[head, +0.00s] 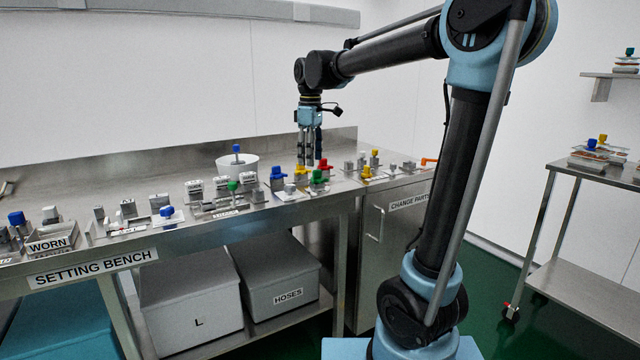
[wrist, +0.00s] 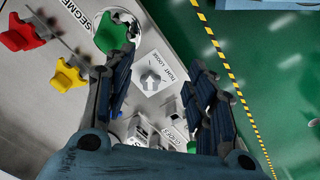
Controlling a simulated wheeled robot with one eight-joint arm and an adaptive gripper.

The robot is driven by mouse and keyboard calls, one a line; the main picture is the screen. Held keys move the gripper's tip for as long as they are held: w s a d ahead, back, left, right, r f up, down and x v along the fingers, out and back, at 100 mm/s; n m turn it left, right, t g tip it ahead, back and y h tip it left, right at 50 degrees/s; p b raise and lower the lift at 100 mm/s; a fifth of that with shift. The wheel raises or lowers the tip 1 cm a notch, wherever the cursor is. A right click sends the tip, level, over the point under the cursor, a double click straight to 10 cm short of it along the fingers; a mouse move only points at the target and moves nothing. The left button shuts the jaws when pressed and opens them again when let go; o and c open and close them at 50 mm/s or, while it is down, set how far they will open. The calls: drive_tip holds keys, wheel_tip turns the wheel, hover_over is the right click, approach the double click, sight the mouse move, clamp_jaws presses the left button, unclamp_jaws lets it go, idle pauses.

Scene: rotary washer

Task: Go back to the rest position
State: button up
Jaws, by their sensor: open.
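My gripper (head: 310,152) hangs pointing down over the back of the steel setting bench (head: 220,215), at the end of my outstretched arm. In the wrist view its two fingers (wrist: 160,80) stand apart with nothing between them. A green knob (wrist: 112,33) shows beside the left finger, partly covered by it. A white card with an arrow and the words TIGHT and LOOSE (wrist: 150,80) lies beyond the gap. Red (wrist: 20,33) and yellow (wrist: 68,75) knobs stand to the left. The head view does not show how high the fingertips are above the knobs.
Several coloured knobs and metal blocks stand along the bench, with a white tub (head: 237,166) behind them. The WORN bin (head: 50,243) is at the left. A cart (head: 590,172) stands at the right, with green floor (head: 490,275) between it and the bench.

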drive_tip(key=s+d+f+m, duration=0.4)
drive_tip(key=s+d, duration=0.2)
drive_tip(key=d, duration=0.2)
drive_tip(key=s+d+f+m, duration=0.3)
drive_tip(key=s+d+f, duration=0.25)
drive_tip(key=d, duration=0.25)
drive_tip(key=s+d+f+m+t, duration=0.1)
drive_tip(key=s+d+f+m, duration=0.2)
drive_tip(key=s+f, duration=0.3)
drive_tip(key=s+d+f+m, duration=0.4)
drive_tip(key=s+f, duration=0.3)
drive_tip(key=f, duration=0.2)
drive_tip(key=shift+s+d+t, duration=0.3)
drive_tip(key=shift+d+t, duration=0.1)
drive_tip(key=shift+d, duration=0.15)
drive_tip(key=shift+f, duration=0.1)
drive_tip(key=shift+w+f, duration=0.2)
drive_tip(key=shift+w, duration=0.2)
